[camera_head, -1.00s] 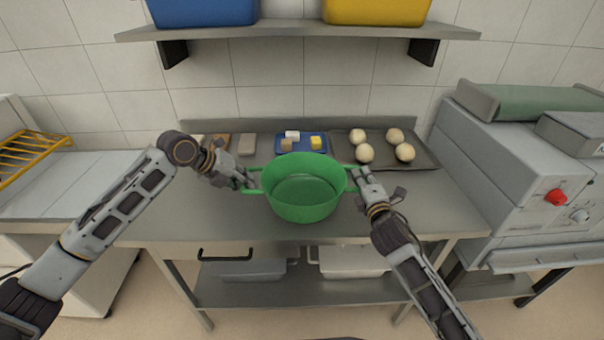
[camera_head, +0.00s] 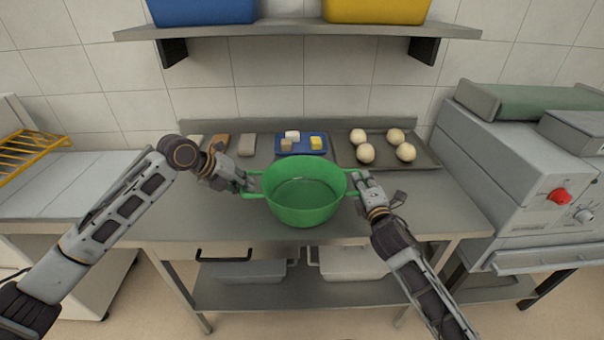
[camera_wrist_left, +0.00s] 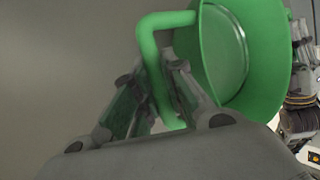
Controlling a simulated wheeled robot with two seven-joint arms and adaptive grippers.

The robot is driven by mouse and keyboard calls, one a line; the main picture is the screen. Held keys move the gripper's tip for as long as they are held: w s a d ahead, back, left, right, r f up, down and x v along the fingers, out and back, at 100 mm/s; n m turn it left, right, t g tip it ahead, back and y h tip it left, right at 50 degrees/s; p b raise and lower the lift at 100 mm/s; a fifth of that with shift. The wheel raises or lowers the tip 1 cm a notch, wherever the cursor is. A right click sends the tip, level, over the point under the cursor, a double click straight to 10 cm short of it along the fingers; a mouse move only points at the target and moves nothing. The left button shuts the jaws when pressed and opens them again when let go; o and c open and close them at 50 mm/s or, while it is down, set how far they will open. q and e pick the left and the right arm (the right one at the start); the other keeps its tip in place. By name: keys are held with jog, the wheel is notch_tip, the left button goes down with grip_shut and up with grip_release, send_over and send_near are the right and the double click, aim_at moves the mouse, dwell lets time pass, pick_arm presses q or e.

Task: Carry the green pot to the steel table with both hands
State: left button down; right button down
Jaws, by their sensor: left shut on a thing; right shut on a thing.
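The green pot (camera_head: 303,207) is in the middle of the head view, over the front part of the steel table (camera_head: 215,218). It looks upright and empty. I cannot tell whether its base touches the table. My left gripper (camera_head: 246,184) is shut on the pot's left handle. In the left wrist view the fingers (camera_wrist_left: 158,100) close around the green handle (camera_wrist_left: 150,55), with the pot (camera_wrist_left: 268,75) beside them. My right gripper (camera_head: 359,184) is shut on the pot's right handle, which its fingers partly hide.
Behind the pot are a blue tray (camera_head: 282,151) with small blocks and a dark tray (camera_head: 385,161) with several dough balls. A grey oven unit (camera_head: 510,175) stands at the right. A wall shelf (camera_head: 290,31) with bins is above. Bare tabletop lies on both sides of the pot.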

pick_arm(q)
jog(key=shift+d, duration=0.35)
pick_arm(e)
jog(key=shift+s+a, duration=0.1)
jog(key=shift+a, duration=0.3)
pick_arm(q)
jog(key=c, duration=1.5)
grip_release()
jog(key=shift+s, duration=0.1)
jog(key=shift+c, duration=0.2)
pick_arm(e)
jog(key=c, duration=1.6)
grip_release()
pick_arm(q)
jog(key=shift+o, duration=0.3)
jog(key=shift+a, duration=0.15)
pick_arm(e)
jog(key=shift+o, duration=0.4)
jog(key=shift+d, duration=0.15)
pick_arm(q)
jog(key=shift+a, duration=0.15)
pick_arm(e)
jog(key=shift+d+f, duration=0.1)
pick_arm(q)
jog(key=v, duration=1.2)
pick_arm(e)
jog(key=shift+s+d, duration=0.2)
jog(key=shift+s, duration=2.8)
jog(key=shift+s+d, duration=0.15)
jog(key=shift+s, duration=2.8)
